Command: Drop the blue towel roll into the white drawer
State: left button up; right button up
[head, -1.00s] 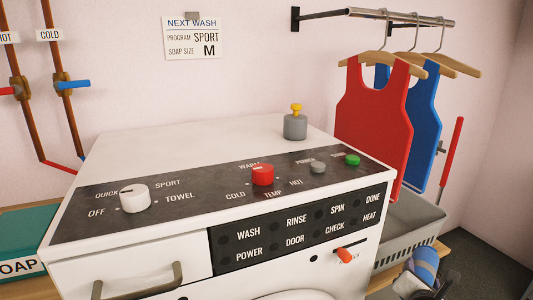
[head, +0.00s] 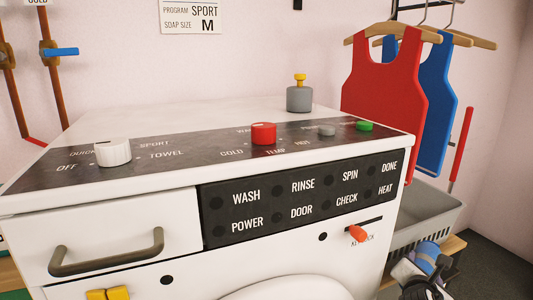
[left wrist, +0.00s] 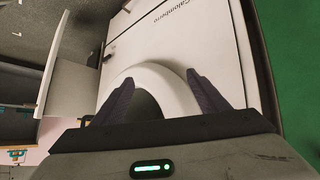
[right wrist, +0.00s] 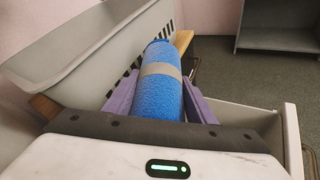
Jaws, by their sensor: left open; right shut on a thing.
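The blue towel roll (right wrist: 155,98) with a grey band is held lengthwise between the purple fingers of my right gripper (right wrist: 160,78). The roll also shows at the lower right of the head view (head: 430,252), beside the grey basket. In the right wrist view, what looks like an open white drawer (right wrist: 291,130) lies to the right of the roll, partly hidden behind my gripper. My left gripper (left wrist: 158,75) is open and empty, facing the washer's round door rim in the left wrist view; it is outside the head view.
The white washer has a shut, handled front drawer (head: 130,235) and a black control panel (head: 300,205). A grey basket (right wrist: 85,60) stands close to the roll. Red (head: 385,75) and blue vests hang above it. A grey shelf (right wrist: 280,40) stands farther off.

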pick_arm(q)
jog(key=shift+r, duration=0.1)
pick_arm(e)
jog(key=o, duration=1.3)
jog(key=shift+f, duration=0.1)
jog(key=shift+c, duration=0.2)
pick_arm(q)
jog(key=r+p, duration=0.1)
jog(key=p, duration=0.2)
jog(key=shift+w+a, duration=0.1)
jog(key=shift+a, duration=0.1)
pick_arm(e)
jog(key=v, duration=1)
jog(key=shift+s+a, duration=0.1)
